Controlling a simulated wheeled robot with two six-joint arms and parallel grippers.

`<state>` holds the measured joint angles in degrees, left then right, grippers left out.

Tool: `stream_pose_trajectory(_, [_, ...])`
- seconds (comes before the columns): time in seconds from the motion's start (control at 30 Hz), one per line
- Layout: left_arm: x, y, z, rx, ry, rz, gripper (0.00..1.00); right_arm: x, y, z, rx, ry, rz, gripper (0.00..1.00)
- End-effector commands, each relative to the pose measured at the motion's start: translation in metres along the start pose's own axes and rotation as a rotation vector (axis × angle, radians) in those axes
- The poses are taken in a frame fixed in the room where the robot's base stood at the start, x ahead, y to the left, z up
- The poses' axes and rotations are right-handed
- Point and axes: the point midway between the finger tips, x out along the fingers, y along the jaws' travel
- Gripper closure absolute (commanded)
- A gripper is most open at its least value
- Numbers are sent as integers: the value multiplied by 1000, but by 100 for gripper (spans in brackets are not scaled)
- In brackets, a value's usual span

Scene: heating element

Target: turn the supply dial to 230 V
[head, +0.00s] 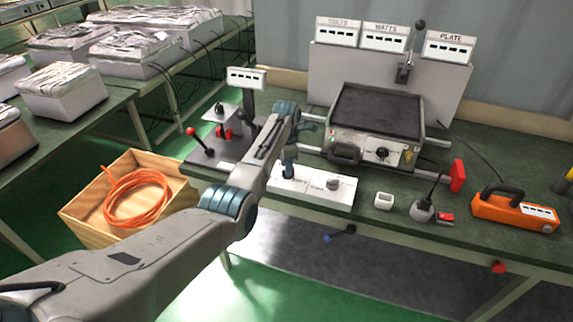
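A white control panel (345,199) lies on the dark green bench, in front of the heating plate unit. A grey round knob (333,184) stands on its right part. Small print beside it is too small to read surely, so I cannot tell which dial is the supply dial or its setting. My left gripper (289,162) reaches over the panel's left part, its tip pointing down there. The arm and gripper hide whatever control sits under it. I cannot tell whether it touches anything or how far its fingers are apart. My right gripper is not in view.
The dark-topped plate unit (375,112) stands behind, below three displays (384,38). A red-knobbed lever (200,140) stands left. An orange clamp meter (514,212), a white block (384,200) and a grey plug (421,210) lie right. A wooden crate (85,218) with orange hose stands on the floor.

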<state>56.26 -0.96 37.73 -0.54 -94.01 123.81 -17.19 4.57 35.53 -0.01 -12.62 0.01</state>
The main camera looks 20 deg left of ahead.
Motion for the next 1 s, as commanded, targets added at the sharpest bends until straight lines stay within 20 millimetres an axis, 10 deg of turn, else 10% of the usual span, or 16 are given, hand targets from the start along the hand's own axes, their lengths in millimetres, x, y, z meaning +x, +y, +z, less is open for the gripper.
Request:
stream_pose_trajectory(0.4, [9,0,0,0,0,0,67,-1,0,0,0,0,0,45])
stream_pose_trajectory(0.57, [9,0,0,0,0,0,99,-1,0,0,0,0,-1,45])
stream_pose_trajectory(1.0, [7,0,0,58,0,0,100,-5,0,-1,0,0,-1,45])
